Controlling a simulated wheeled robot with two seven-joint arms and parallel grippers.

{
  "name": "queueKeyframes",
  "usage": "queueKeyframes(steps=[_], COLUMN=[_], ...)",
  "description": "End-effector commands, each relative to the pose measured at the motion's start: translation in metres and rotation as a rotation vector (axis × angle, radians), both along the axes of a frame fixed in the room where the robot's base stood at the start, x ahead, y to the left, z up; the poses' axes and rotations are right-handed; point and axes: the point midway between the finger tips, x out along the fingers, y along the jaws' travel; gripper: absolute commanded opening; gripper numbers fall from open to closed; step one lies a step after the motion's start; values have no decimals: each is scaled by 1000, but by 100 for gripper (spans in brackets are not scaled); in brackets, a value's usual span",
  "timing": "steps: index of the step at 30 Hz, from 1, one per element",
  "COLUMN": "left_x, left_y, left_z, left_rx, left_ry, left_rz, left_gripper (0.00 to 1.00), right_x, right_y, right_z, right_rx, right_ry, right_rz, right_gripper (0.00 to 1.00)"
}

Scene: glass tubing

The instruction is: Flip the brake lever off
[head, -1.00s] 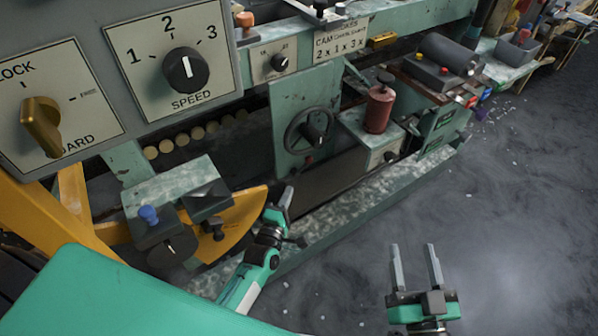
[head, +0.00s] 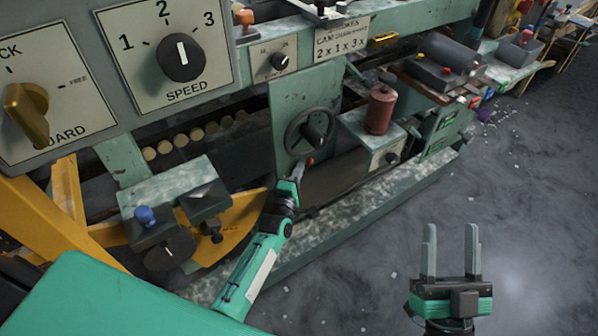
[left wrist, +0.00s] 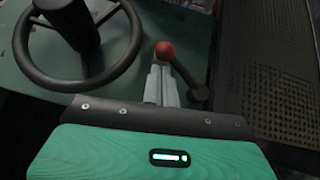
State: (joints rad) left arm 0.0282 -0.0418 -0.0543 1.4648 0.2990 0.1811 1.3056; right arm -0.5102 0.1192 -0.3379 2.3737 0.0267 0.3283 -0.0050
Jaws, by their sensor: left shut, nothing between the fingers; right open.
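The brake lever (head: 310,161), as far as I can tell, is the short dark lever with a red ball knob below the handwheel. In the left wrist view its red knob (left wrist: 165,50) is just beyond my fingertips and its dark arm slopes down to a pivot on the right. My left gripper (head: 298,171) is shut and empty, its tips close to the knob; it also shows in the left wrist view (left wrist: 157,72). I cannot tell whether they touch. My right gripper (head: 450,232) is open and empty over the floor at the right.
The handwheel (head: 311,131) is just above the lever, and appears at the left in the wrist view. A red canister (head: 380,110) stands to the right. The yellow arm (head: 235,228) and a block with a blue knob (head: 145,215) are to the left.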

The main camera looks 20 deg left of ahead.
Motion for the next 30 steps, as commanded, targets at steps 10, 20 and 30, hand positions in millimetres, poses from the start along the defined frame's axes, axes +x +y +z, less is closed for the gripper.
queueKeyframes(steps=[10,20,30], left_x=[5,5,6], left_y=[0,1,4], left_z=[1,2,2], left_rx=[1,7,28], left_ry=[0,9,35], left_rz=[0,0,0], left_gripper=[0,0,0], right_x=[-1,2,5], right_y=[-2,2,14], right_z=[5,-6,-44], right_rx=[6,-10,-58], right_ry=[-26,43,246], right_rz=[-4,6,38], right_gripper=[53,53,53])
